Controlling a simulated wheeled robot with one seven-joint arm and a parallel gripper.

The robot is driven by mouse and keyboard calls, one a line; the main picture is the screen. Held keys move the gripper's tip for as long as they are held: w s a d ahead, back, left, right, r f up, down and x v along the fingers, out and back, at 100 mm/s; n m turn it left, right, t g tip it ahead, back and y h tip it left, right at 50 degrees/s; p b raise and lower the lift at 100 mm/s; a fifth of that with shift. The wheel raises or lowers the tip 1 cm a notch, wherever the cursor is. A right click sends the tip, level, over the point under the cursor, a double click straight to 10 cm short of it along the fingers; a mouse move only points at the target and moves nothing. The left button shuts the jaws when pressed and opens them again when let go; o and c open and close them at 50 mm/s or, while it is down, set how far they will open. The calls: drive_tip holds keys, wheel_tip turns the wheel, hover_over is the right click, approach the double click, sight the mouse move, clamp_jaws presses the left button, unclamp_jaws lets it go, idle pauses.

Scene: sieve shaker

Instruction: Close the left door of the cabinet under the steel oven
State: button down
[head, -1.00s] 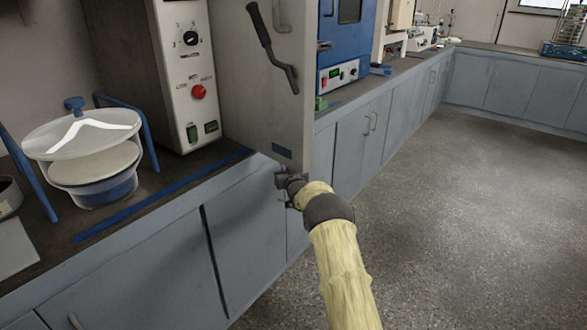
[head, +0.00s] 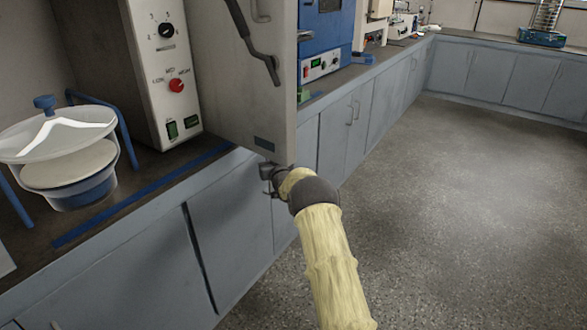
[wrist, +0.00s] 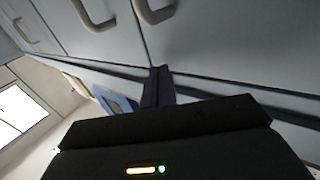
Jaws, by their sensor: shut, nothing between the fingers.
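The steel oven (head: 165,70) stands on the counter at upper left in the head view, with its grey door (head: 230,90) swung out. Blue-grey cabinet doors lie under the counter. A dark gap runs between the left panel (head: 115,275) and the panel to its right (head: 232,225); I cannot tell how far either stands out. My gripper (head: 268,178) is shut and empty, just below the oven door's lower corner and in front of the cabinet face. In the wrist view its dark fingers (wrist: 158,85) point at the grey cabinet fronts; contact is unclear.
A covered sieve bowl with a blue frame (head: 75,160) stands on the counter at left. A blue oven (head: 325,40) sits farther along. More cabinets (head: 350,130) line the wall. The speckled floor (head: 450,200) at right is open. Curved handles (wrist: 155,10) show in the wrist view.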

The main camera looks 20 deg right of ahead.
drive_tip(key=s+d+p, duration=0.2)
drive_tip(key=s+d, duration=0.5)
drive_tip(key=s, duration=0.3)
drive_tip(key=shift+s+d+f, duration=0.3)
drive_tip(key=shift+s+f, duration=0.1)
drive_tip(key=shift+w, duration=0.2)
drive_tip(key=s+a+r+g, duration=0.1)
drive_tip(key=s+a+g, duration=0.4)
drive_tip(key=s, duration=1)
drive_tip(key=s+a+r+g+h, duration=0.1)
drive_tip(key=s+a+g, duration=0.4)
drive_tip(key=s, duration=1)
drive_tip(key=s+a+r+g, duration=0.1)
drive_tip(key=s+a+g, duration=0.45)
drive_tip(key=s, duration=1.05)
wheel_tip(320, 180, up, 34)
drive_tip(key=w+p, duration=0.1)
drive_tip(key=p, duration=3.3)
drive_tip(key=shift+d+m+p, duration=0.25)
drive_tip(key=shift+m+p, duration=0.05)
drive_tip(key=shift+p, duration=0.1)
drive_tip(key=shift+w+f, duration=0.1)
drive_tip(key=shift+f, duration=0.05)
